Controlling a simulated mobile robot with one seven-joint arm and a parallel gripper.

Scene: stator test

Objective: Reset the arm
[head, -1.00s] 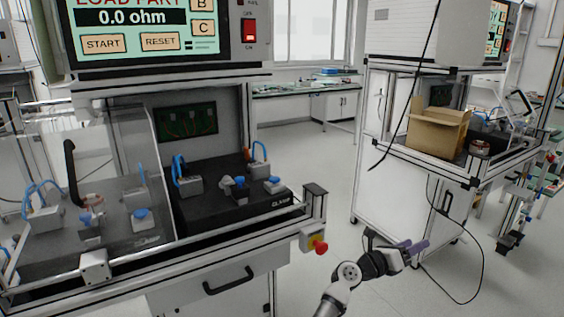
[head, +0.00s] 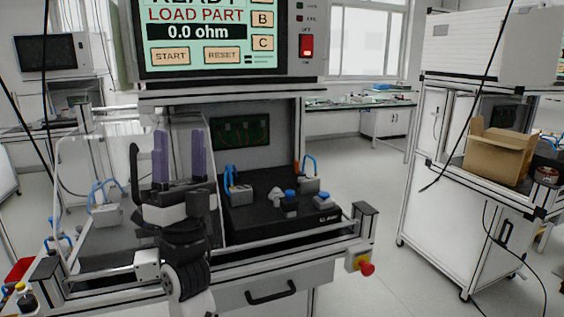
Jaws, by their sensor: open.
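My gripper (head: 179,158) is in the left part of the head view, in front of the test bench. Its two purple fingers point up and stand apart, with nothing between them. My arm rises from the bottom of the picture to it. Behind it is the clear sliding door (head: 85,190) of the test station, and my gripper hides part of this door and of the left fixture. I cannot tell whether my gripper touches the door.
The bench screen (head: 200,35) reads "LOAD PART" and "0.0 ohm". A black fixture plate (head: 265,222) with blue-tipped clamps is uncovered at the right. A red emergency button (head: 366,268) juts from the front corner. A cardboard box (head: 495,155) stands on another bench. Floor between benches is clear.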

